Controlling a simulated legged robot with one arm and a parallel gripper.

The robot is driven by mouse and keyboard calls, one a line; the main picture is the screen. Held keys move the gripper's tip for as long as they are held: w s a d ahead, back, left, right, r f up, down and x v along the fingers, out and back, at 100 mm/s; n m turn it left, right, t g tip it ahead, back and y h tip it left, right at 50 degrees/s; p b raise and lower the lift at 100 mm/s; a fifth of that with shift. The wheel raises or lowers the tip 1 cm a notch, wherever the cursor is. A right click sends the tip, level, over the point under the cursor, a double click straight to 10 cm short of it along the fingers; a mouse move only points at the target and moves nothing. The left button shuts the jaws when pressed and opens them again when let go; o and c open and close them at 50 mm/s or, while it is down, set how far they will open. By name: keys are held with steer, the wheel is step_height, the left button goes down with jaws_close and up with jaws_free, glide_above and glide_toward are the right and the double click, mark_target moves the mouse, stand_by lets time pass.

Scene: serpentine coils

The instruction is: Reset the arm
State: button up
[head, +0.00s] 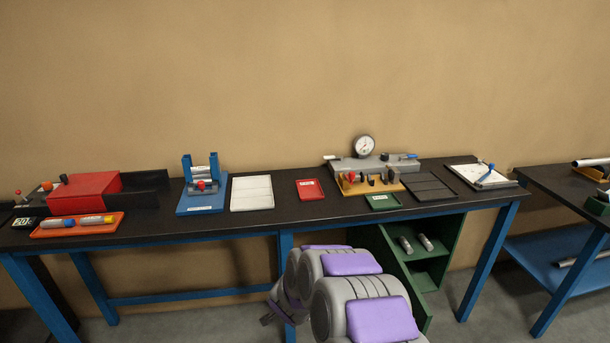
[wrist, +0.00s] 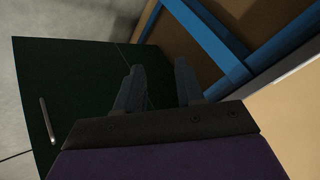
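My arm, grey with purple pads, is folded low in the middle of the head view, in front of the workbench (head: 330,215). In the wrist view my gripper (wrist: 160,82) has its two blue-grey fingers apart, with nothing between them. Behind the fingers is a dark green panel (wrist: 75,80). Blue frame bars (wrist: 212,45) run past on the right. In the head view the fingers are mostly hidden by the arm, below the bench top.
A green shelf unit (head: 428,270) with two grey cylinders stands under the bench, right of my arm. The bench holds a red block (head: 85,190), a blue fixture (head: 201,190), trays and a dial gauge (head: 364,146). A second bench (head: 560,190) stands at right.

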steer(key=s+a+r+n+g+y, duration=0.2)
steer(key=s+r+n+g+y, duration=0.3)
steer(key=s+r, duration=1)
steer(key=s+d+r+n+g+h, duration=0.1)
steer(key=s+d+r, duration=0.1)
steer(key=s+d, duration=0.4)
steer(key=s+d+r+n+g+h, duration=0.1)
steer(key=s+d, duration=0.6)
steer(key=s, duration=0.8)
steer(key=s+d+r+n+g+h, duration=0.1)
steer(key=s+d+r+g+h, duration=0.1)
steer(key=s+d, duration=0.4)
steer(key=s+r+g, duration=0.1)
steer(key=s+r, duration=0.1)
steer(key=s, duration=0.3)
steer(key=shift+s+d+r+h, duration=0.15)
steer(key=shift+s+h, duration=0.15)
steer(key=shift+h, duration=0.1)
